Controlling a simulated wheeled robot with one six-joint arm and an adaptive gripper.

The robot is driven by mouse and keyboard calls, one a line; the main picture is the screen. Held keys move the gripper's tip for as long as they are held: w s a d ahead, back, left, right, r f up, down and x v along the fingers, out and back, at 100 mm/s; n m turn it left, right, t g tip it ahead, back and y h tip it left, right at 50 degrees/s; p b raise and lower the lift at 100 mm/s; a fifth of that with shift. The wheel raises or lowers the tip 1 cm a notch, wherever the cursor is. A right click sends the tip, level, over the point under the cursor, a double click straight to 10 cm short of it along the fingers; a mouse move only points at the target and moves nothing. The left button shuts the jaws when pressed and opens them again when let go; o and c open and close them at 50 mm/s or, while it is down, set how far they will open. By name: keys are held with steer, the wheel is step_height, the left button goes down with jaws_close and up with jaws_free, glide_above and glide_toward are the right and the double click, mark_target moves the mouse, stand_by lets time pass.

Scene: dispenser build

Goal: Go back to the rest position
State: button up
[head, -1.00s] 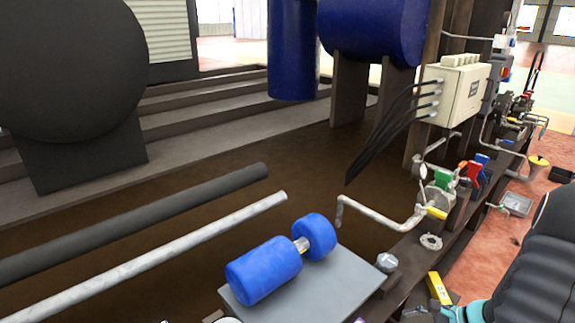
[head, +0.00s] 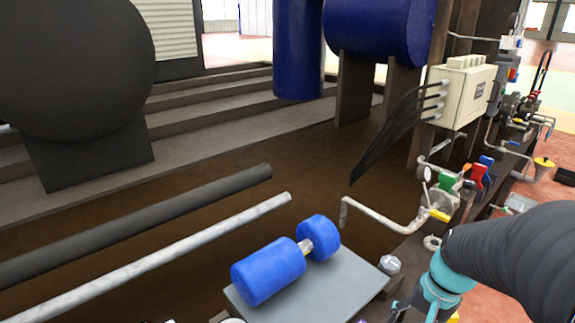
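My arm, with a black ribbed sleeve and a teal band, comes in from the right edge in the head view. Its end, my gripper (head: 418,312), is at the bottom edge, right of the grey plate. Its fingers are cut off by the frame, so I cannot tell whether it is open or shut or holds anything. No object to be handled is named by the task.
A blue pump motor (head: 268,270) sits on a grey plate (head: 345,275) left of my arm. A bent pipe (head: 385,218), colored valve handles (head: 478,176) and a beige electrical box (head: 462,95) stand beyond. Long pipes (head: 150,258) lie on the left.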

steer(key=s+a+r+n+t+h+p, duration=0.1)
steer(key=s+a+r+n+t, duration=0.1)
steer(key=r, duration=0.5)
steer(key=s+a+r+n+t+h+p, duration=0.1)
steer(key=s+a+r+n+t, duration=0.2)
steer(key=a+r, duration=0.3)
steer(key=shift+a+r+n, duration=0.25)
steer(key=shift+r+n, duration=0.35)
steer(key=shift+r, duration=0.35)
